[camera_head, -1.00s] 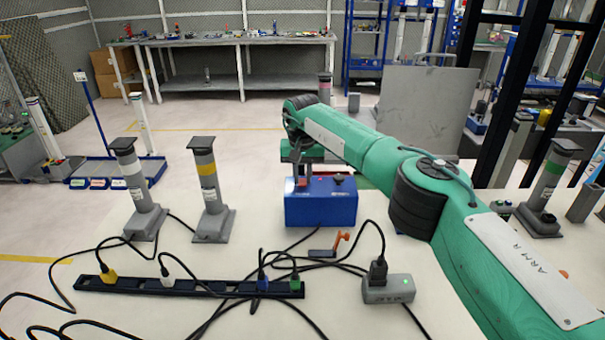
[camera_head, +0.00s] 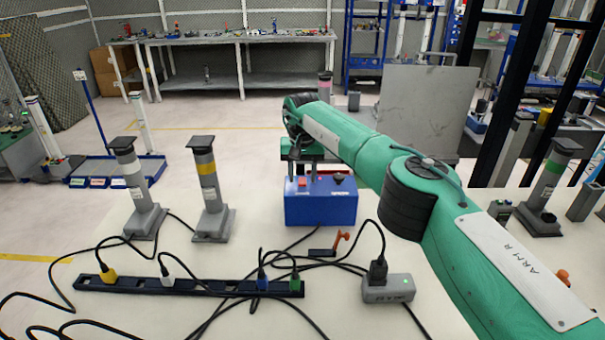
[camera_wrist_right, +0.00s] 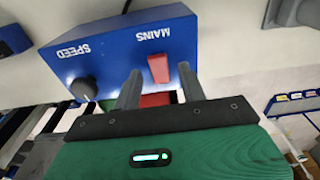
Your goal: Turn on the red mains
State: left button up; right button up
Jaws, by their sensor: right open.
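A blue box (camera_head: 320,207) stands on the pale table near the middle of the head view. On its top are a red switch (camera_head: 302,182), labelled MAINS in the right wrist view, and a black knob (camera_head: 338,179), labelled SPEED. I cannot tell the switch's position. My right gripper (camera_wrist_right: 159,70) is open and empty, its fingers pointing at the box. In the wrist view the red switch (camera_wrist_right: 158,68) shows between the fingertips, apparently just beyond them; contact cannot be told. The knob (camera_wrist_right: 84,90) is beside the left finger. My left gripper is out of view.
A black power strip (camera_head: 190,286) with several plugs and loose cables lies in front of the box. A grey socket block (camera_head: 388,289) and a small orange-handled lever (camera_head: 332,246) are nearby. Two grey posts (camera_head: 208,190) stand to the left; a grey panel (camera_head: 428,110) rises behind.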

notch_tip(320, 180, up, 10)
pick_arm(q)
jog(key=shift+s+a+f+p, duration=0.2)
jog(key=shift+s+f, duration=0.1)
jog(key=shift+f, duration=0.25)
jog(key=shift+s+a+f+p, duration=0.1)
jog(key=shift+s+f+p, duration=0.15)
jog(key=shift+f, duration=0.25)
pick_arm(e)
notch_tip(320, 180, up, 4)
send_over(302, 182)
jog(key=shift+f, duration=0.1)
